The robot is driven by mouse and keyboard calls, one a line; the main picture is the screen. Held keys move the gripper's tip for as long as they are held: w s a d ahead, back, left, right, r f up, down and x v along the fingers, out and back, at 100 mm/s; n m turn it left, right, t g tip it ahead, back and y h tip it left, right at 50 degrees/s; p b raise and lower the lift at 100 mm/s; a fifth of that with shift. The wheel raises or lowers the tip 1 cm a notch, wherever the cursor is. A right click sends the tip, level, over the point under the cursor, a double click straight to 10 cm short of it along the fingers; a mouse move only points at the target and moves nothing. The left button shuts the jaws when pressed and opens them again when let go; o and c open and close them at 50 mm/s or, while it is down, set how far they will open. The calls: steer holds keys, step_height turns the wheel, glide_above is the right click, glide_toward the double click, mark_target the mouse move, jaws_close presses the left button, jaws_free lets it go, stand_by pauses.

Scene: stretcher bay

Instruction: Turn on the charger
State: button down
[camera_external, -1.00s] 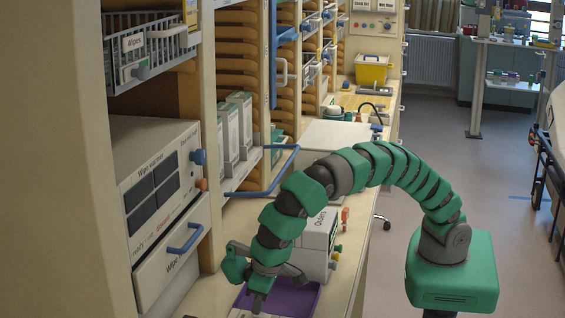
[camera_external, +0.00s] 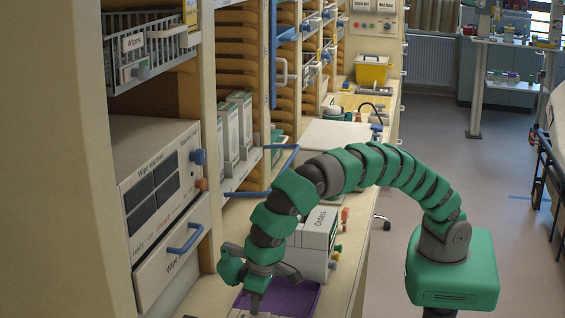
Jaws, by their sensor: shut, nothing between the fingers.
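My gripper (camera_external: 256,302) points down over the counter at the lower middle, with its fingers shut and empty. Its tips are by the left edge of a purple tray (camera_external: 298,297). I cannot tell whether they touch anything.
A white wipe warmer (camera_external: 155,185) with a blue knob (camera_external: 199,157) and a blue-handled drawer (camera_external: 172,262) stands at the left. A blue rail (camera_external: 284,160) juts from the shelves behind my arm. A yellow bin (camera_external: 371,70) stands farther back. Open floor lies right of the counter.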

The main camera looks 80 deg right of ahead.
steer(key=shift+s+f, duration=0.2)
steer(key=shift+s, duration=0.9)
steer(key=shift+w+r, duration=0.1)
steer(key=shift+r, duration=0.05)
steer(key=shift+r, duration=0.3)
step_height(320, 180, up, 13)
steer(key=s+p, duration=0.1)
steer(key=s, duration=0.1)
steer(key=shift+r, duration=0.1)
steer(key=shift+w, duration=0.1)
